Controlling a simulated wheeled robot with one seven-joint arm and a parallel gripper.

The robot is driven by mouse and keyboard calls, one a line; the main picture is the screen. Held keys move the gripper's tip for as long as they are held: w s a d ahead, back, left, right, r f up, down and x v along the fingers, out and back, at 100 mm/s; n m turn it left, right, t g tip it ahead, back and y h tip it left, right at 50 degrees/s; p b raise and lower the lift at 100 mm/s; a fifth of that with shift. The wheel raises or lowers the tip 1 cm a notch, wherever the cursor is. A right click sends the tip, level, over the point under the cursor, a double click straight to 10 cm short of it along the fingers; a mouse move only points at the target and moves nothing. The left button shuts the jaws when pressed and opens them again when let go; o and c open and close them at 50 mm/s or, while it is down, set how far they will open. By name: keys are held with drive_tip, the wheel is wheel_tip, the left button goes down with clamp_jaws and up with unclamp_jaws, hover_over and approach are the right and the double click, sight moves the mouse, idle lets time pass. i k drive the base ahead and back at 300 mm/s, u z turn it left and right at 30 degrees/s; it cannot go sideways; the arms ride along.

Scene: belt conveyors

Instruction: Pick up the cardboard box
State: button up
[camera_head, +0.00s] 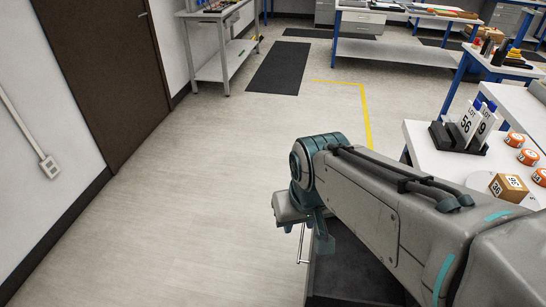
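A small brown cardboard box (509,187) with white number labels sits on the white table (436,160) at the right, partly above my arm in the picture. Another brown cardboard box (487,33) stands far back at the upper right. My arm reaches from the lower right to the middle of the picture. Its end, with my gripper (318,236), points down over the floor, left of the white table and apart from the box. The fingers are mostly hidden behind the wrist, so I cannot tell whether they are open or shut.
Several orange round items (527,157) and a black rack with number cards (460,139) share the white table. A grey bench (217,68) stands at the back left, near the brown door (103,70). The floor (190,200) at left is clear.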

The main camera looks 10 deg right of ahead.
sight(510, 188)
drive_tip(key=z, duration=2.25)
drive_tip(key=k, duration=1.6)
drive_tip(key=u, duration=0.9)
drive_tip(key=i, duration=1.65)
drive_tip(key=z, duration=1.4)
